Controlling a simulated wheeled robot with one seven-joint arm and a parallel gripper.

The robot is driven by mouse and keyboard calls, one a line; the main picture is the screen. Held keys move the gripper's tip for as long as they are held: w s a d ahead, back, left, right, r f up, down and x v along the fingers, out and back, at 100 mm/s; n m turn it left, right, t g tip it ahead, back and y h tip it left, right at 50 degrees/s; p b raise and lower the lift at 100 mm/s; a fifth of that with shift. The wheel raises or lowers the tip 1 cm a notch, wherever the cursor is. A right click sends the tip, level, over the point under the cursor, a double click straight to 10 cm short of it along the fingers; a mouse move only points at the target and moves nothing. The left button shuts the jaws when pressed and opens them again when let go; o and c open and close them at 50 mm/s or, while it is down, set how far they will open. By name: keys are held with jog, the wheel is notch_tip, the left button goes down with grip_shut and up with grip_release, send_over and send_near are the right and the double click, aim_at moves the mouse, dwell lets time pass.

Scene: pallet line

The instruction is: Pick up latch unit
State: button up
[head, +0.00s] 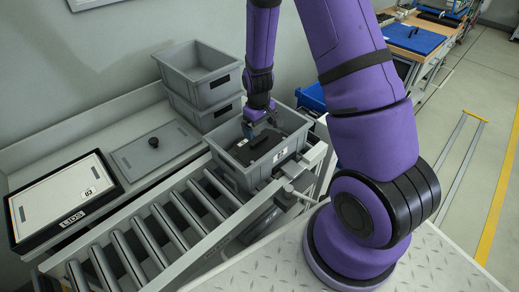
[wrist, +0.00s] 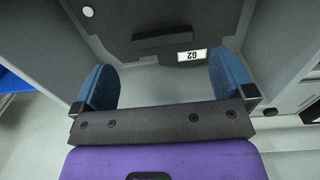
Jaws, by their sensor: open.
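A dark flat part, which I take to be the latch unit (head: 258,147), lies inside the grey crate (head: 237,176) at the end of the roller conveyor. In the wrist view the dark part (wrist: 140,22) fills the top middle, with a raised black bar and a white label at its near edge. My gripper (head: 258,127) reaches down into the crate from above. In the wrist view my gripper (wrist: 163,82) has its two blue fingers wide apart with nothing between them. The dark part lies beyond the fingertips. I cannot tell the height gap.
Two stacked grey crates (head: 200,70) stand behind the crate against the wall. Conveyor rollers (head: 130,255) run to the front left.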

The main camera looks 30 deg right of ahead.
aim_at(259, 139)
jog(key=shift+w+f, duration=0.2)
jog(key=shift+f, duration=1.35)
jog(key=shift+w+f, duration=0.15)
jog(key=shift+f, duration=1.35)
jog(key=c, duration=1.2)
